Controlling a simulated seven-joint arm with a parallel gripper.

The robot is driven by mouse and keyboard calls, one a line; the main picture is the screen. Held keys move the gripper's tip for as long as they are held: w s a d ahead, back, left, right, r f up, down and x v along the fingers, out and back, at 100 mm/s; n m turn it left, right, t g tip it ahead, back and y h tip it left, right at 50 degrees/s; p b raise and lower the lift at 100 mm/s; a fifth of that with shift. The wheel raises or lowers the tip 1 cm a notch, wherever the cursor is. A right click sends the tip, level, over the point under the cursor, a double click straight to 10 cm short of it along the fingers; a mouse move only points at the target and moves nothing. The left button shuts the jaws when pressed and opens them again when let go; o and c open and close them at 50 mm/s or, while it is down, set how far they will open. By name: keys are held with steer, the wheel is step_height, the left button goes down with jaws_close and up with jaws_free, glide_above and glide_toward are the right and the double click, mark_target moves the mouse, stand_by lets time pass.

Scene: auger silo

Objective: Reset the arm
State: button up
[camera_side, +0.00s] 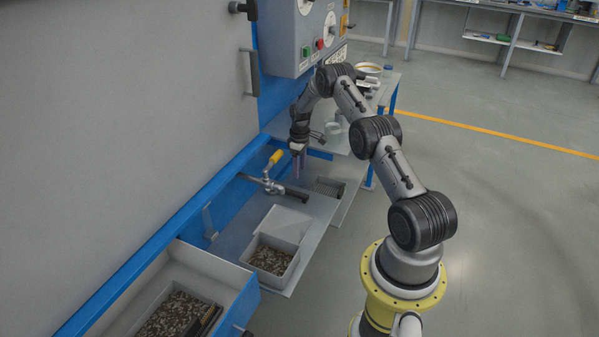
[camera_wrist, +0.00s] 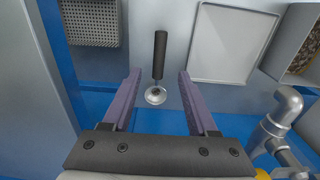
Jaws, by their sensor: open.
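My gripper (camera_side: 298,160) hangs at the end of my bent arm, in front of the blue machine frame and above the grey shelf. In the wrist view its two purple fingers (camera_wrist: 158,88) are spread apart with nothing between them. Beyond them lies a black-handled tool with a round metal end (camera_wrist: 155,96), on or near the shelf surface; whether it is fixed there I cannot tell. A metal pipe valve with a yellow handle (camera_side: 276,158) is close to the left of my gripper in the side view, and its pipe shows at the wrist view's lower right (camera_wrist: 284,110).
A grey bin of brown pellets (camera_side: 250,258) and a flat white tray (camera_side: 284,222) sit on the shelf (camera_side: 228,238). An open drawer (camera_side: 215,268) holds more pellets. A perforated grey tray (camera_wrist: 92,20) is at upper left. A control box (camera_side: 300,45) hangs above.

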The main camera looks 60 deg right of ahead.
step_height(320, 180, up, 9)
steer(key=w+d+t+h, duration=0.1)
steer(key=w+h, duration=0.1)
steer(key=a+r+t, duration=0.2)
steer(key=a+r, duration=1.6)
steer(key=r, duration=0.4)
steer(key=s+a+r+t, duration=0.1)
steer(key=s+a+r, duration=0.3)
steer(key=s+a, duration=0.3)
steer(key=s+a+r, duration=0.4)
steer(key=s+a, duration=0.1)
steer(key=a, duration=0.3)
steer(key=s+a+f+y, duration=0.1)
steer(key=s+a, duration=0.3)
steer(key=s, duration=0.3)
steer(key=s+a+f+t+y, duration=0.1)
steer(key=s+a, duration=0.3)
steer(key=s, duration=0.4)
steer(key=shift+s+f, duration=0.15)
steer(key=shift+f, duration=0.05)
